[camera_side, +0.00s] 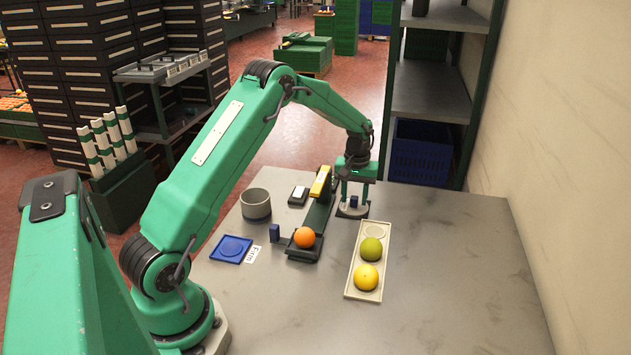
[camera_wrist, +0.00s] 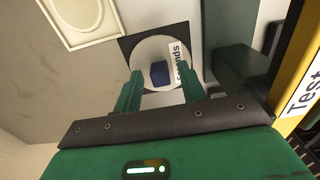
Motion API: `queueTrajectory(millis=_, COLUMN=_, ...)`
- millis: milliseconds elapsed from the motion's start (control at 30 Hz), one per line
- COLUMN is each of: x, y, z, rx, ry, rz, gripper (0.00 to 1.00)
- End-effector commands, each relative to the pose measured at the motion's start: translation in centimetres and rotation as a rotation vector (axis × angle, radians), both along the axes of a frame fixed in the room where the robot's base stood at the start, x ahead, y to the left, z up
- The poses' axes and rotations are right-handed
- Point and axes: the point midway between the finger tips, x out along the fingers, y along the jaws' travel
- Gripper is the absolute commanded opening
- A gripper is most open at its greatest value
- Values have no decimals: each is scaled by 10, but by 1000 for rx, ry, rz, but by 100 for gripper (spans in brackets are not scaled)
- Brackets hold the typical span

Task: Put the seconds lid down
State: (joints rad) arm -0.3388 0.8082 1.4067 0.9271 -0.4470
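The seconds lid (camera_wrist: 147,52) is a pale round disc with a blue knob (camera_wrist: 160,73) and a white label reading "seconds". It lies flat over a dark square (camera_wrist: 127,46) in the wrist view. In the side view the lid (camera_side: 346,212) is at the table's far side, below my gripper (camera_side: 353,203), with its blue knob (camera_side: 353,201) upright. My gripper (camera_wrist: 160,78) is open. Its two green fingers stand on either side of the knob, with a visible gap on each side. Whether the fingertips touch the lid is not clear.
A cream tray (camera_side: 352,291) holds a green and a yellow fruit. An orange (camera_side: 304,237) sits on a dark device with a yellow "Test" bar (camera_side: 320,181). A grey pot (camera_side: 256,205), blue square plate (camera_side: 231,249) and blue block (camera_side: 274,232) stand left. The right tabletop is clear.

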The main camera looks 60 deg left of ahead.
Motion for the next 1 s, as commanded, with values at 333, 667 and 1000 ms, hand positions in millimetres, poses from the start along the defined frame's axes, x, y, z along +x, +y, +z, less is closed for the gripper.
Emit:
queueTrajectory(millis=333, x=0, y=0, z=1, rx=1, ry=-1, rz=0, gripper=41)
queueTrajectory(millis=667, x=1, y=0, z=27, rx=1, ry=-4, rz=0, gripper=41)
queueTrajectory(millis=1000, x=1, y=0, z=81, rx=1, ry=-4, rz=0, gripper=41)
